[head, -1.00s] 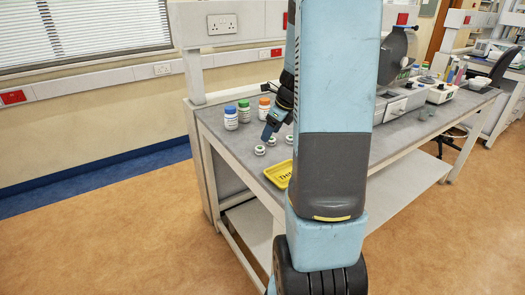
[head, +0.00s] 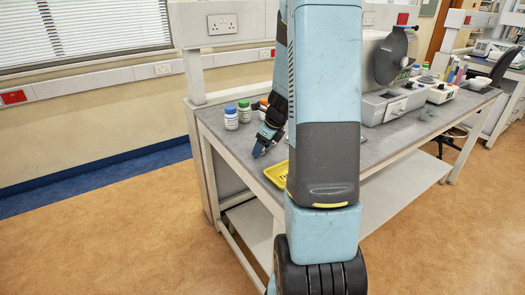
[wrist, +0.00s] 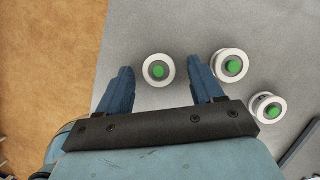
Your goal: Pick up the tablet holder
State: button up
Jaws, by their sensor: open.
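Three round white holders with green centres lie on the grey bench in the wrist view: a left tablet holder (wrist: 159,70), a middle one (wrist: 230,66) and a right one (wrist: 267,107). My gripper (wrist: 163,65) is open and empty, its two blue fingers pointing at the left holder, which shows between the fingertips. The right finger lies between the left and middle holders. I cannot tell the height of the fingertips above the bench. In the head view my gripper (head: 258,152) is over the bench's near left edge and hides the holders.
A blue-capped bottle (head: 231,118) and a green-capped bottle (head: 244,112) stand behind my gripper. An orange-capped bottle (head: 264,103) is partly hidden. A yellow tray (head: 276,174) lies at the bench's front edge, partly behind my arm. Grey equipment (head: 395,100) stands further right.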

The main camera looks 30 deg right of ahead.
jog(key=shift+c, duration=0.3)
jog(key=c, duration=1)
